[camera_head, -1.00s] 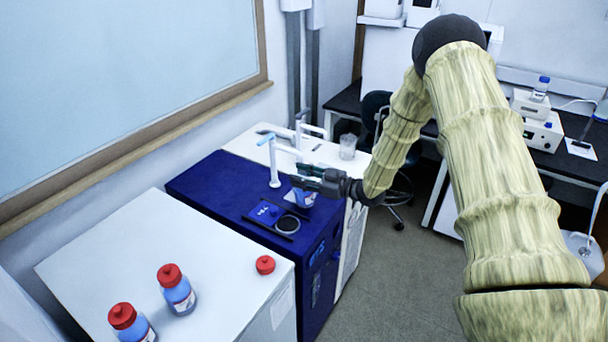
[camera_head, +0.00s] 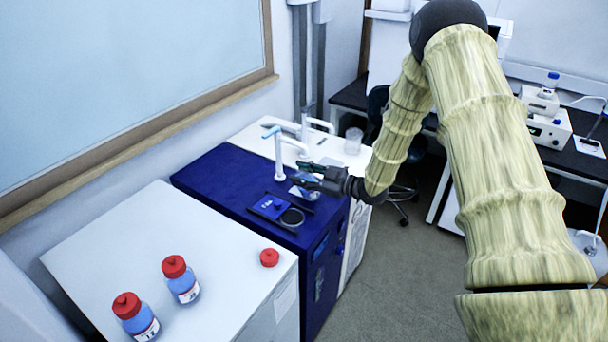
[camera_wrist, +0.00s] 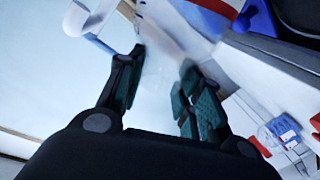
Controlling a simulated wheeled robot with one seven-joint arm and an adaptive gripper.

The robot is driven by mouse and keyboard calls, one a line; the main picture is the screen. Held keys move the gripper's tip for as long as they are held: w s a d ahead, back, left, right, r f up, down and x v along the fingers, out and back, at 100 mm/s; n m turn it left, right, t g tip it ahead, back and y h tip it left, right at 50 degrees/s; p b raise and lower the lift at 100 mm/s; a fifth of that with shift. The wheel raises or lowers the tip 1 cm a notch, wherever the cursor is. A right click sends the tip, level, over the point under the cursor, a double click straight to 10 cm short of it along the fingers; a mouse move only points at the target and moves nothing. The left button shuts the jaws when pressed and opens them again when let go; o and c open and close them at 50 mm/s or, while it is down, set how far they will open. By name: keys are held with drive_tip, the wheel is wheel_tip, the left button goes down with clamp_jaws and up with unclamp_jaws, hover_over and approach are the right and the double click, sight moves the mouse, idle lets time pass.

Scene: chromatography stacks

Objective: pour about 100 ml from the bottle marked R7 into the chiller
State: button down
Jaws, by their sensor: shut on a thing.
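My gripper (camera_head: 303,179) is shut on an uncapped-looking bottle (camera_head: 303,191) with bluish content, over the dark blue chiller (camera_head: 215,178). The bottle looks tilted; its mouth and its mark are not readable. In the wrist view, my gripper (camera_wrist: 163,66) has its fingers on either side of the pale, clear bottle (camera_wrist: 160,75), which carries a red-edged label. I cannot see any liquid stream.
A white cabinet (camera_head: 110,235) in front bears two red-capped blue bottles (camera_head: 181,280) (camera_head: 137,318) and a loose red cap (camera_head: 269,257). A pale tap-like fixture (camera_head: 280,155) stands close behind my gripper. A clear beaker (camera_head: 353,141) stands on the white top beyond.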

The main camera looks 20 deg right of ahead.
drive_tip(key=shift+s+a+f, duration=0.1)
drive_tip(key=shift+a, duration=0.05)
idle(0.5)
drive_tip(key=shift+a+f+n+b, duration=0.1)
drive_tip(key=shift+a+n+b, duration=0.05)
drive_tip(key=shift+n+b, duration=0.4)
drive_tip(key=shift+f, duration=0.15)
drive_tip(key=shift+f+n+b, duration=0.1)
drive_tip(key=shift+n+b, duration=0.4)
drive_tip(key=shift+n, duration=0.05)
drive_tip(key=shift+s+f+h, duration=0.1)
drive_tip(key=shift+h, duration=0.2)
drive_tip(key=shift+a+f+n+b, duration=0.15)
drive_tip(key=shift+f+n+b, duration=0.1)
drive_tip(key=shift+n+b, duration=0.35)
drive_tip(key=shift+s+f+n+b, duration=0.1)
drive_tip(key=shift+f+n+b, duration=0.3)
drive_tip(key=shift+b, duration=0.3)
drive_tip(key=shift+f+h, duration=0.1)
drive_tip(key=shift+h, duration=0.2)
